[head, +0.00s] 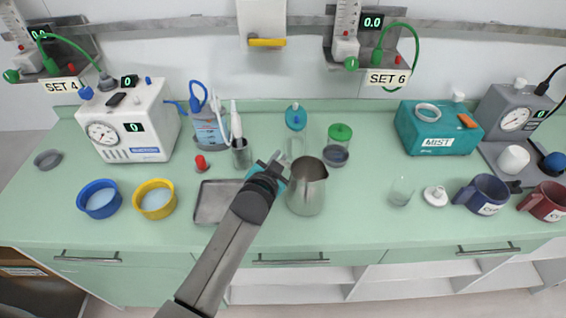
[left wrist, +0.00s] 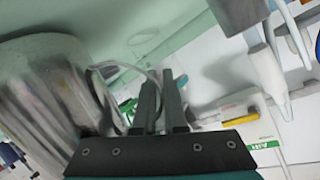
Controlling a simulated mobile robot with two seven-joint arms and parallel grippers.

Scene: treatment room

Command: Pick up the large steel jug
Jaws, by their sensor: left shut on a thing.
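The large steel jug (head: 308,190) is upright at the middle of the green counter, its open mouth facing up. I cannot tell whether its base touches the counter. My left gripper (head: 274,168) is at the jug's left side, shut on its handle. In the left wrist view the jug (left wrist: 45,90) fills the left side, and its thin handle loops toward the fingers of my left gripper (left wrist: 160,103). The gripped part of the handle is mostly hidden by the fingers. My right gripper is not in view.
A steel tray (head: 203,217) lies left of the jug. Behind stand a green-lidded jar (head: 338,148), a teal-topped bottle (head: 296,117) and a holder cup (head: 241,158). A clear glass (head: 400,192) stands to the right. The counter in front of the jug is clear.

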